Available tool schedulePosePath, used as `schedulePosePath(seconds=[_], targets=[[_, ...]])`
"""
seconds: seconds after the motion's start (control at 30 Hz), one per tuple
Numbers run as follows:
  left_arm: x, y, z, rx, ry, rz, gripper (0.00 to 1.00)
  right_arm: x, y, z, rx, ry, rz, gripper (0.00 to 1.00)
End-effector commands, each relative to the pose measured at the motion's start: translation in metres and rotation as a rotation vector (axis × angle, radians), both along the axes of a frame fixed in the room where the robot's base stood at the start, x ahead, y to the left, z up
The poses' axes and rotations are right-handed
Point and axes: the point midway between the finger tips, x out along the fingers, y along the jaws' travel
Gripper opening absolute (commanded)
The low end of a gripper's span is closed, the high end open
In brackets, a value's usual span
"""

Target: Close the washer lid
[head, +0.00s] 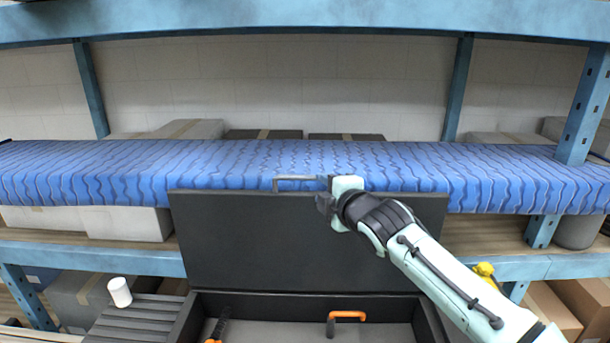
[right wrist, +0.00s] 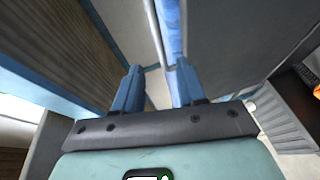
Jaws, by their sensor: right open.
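No washer is recognisable; a dark box with a raised lid (head: 280,245) stands in front of the shelf. The lid is upright, and it also shows as a dark grey panel in the right wrist view (right wrist: 235,45). A thin metal handle (head: 292,178) is at the lid's top edge. My right gripper (head: 324,197) is at the right end of this handle, in front of the lid's top. Its two fingers (right wrist: 160,78) are apart, with a thin light rod beyond and between them; contact is unclear. My left gripper is out of view.
The open box bottom (head: 275,328) holds an orange-handled tool (head: 347,315) and other tools. A blue wavy-patterned shelf layer (head: 80,175) runs behind the lid, with a blue shelf beam overhead (head: 300,20). A white cup (head: 119,292) stands on grey slats at lower left.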

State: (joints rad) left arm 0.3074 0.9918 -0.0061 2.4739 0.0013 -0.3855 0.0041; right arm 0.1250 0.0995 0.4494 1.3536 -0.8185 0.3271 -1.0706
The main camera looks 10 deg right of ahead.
Motion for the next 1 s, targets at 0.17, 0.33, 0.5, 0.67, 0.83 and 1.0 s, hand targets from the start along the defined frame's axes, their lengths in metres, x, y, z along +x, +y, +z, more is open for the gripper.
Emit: schedulePosePath(seconds=[0.17,0.33,0.5,0.67,0.83,1.0], targets=[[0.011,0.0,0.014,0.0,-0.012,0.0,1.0,0.041,0.006,-0.005,0.004,0.001,0.003,0.4],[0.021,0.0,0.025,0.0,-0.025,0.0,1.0,0.073,0.01,-0.011,0.004,0.0,0.002,0.4],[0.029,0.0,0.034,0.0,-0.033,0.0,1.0,0.094,0.012,-0.015,0.003,-0.002,0.001,0.4],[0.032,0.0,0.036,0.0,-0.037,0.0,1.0,0.102,0.013,-0.018,0.001,-0.002,0.001,0.4],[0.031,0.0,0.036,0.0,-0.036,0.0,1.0,0.102,0.013,-0.02,0.001,-0.001,0.001,0.4],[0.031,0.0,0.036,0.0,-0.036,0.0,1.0,0.102,0.013,-0.02,0.001,0.0,0.001,0.17]])
